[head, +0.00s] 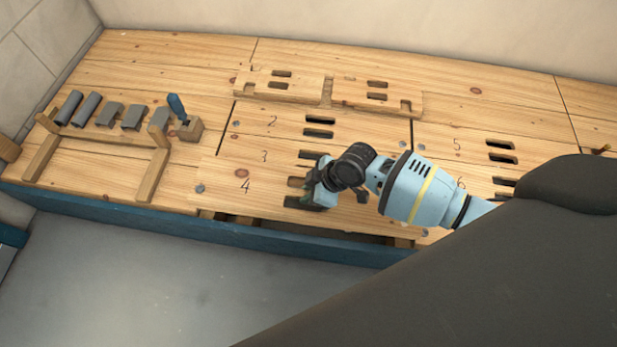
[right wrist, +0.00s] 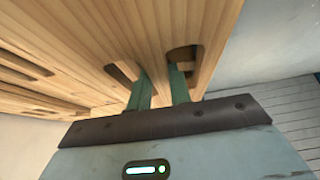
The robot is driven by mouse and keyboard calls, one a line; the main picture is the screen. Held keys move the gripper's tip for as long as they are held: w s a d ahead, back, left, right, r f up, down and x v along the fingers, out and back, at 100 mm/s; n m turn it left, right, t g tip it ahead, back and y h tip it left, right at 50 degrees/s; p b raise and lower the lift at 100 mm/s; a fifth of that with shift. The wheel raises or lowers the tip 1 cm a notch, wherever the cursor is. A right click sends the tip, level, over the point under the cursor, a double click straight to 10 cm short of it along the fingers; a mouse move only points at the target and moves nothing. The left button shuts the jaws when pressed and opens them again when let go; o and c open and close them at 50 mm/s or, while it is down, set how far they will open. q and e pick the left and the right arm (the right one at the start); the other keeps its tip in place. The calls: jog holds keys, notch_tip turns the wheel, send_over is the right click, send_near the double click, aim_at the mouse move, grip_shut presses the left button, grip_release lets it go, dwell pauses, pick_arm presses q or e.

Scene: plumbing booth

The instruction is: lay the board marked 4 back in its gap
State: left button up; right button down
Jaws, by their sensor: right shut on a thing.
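The board marked 4 (head: 250,194) is a pale plank at the front of the wooden deck, below the boards marked 2 and 3. My right gripper (head: 312,193) is on it at its hand slots. In the right wrist view the two green fingers of the gripper (right wrist: 160,75) reach into two slots of the board (right wrist: 165,35) and are shut on the wood between them. A dark opening (head: 340,233) shows along the board's front edge; the rest of the gap is hidden under the board. I cannot tell how high the board is held. My left gripper is out of view.
Two loose-looking slotted wooden pieces (head: 300,88) lie at the back. A wooden rack (head: 45,157) with grey blocks and a blue-handled tool (head: 178,108) stand at the left. A blue beam (head: 250,240) edges the deck. Boards 5 and 6 lie at the right.

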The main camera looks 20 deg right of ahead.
notch_tip(320, 180, down, 5)
jog(key=b, duration=0.4)
jog(key=shift+w, duration=0.1)
dwell(0.5)
dwell(0.8)
jog(key=shift+f+b, duration=0.9)
jog(key=shift+f, duration=0.85)
dwell(1.0)
jog(key=c, duration=1.2)
grip_release()
jog(key=shift+s+f, duration=0.15)
jog(key=shift+s, duration=0.05)
jog(key=shift+p+v, duration=2.1)
jog(key=shift+v, duration=1.85)
jog(key=shift+w, duration=0.1)
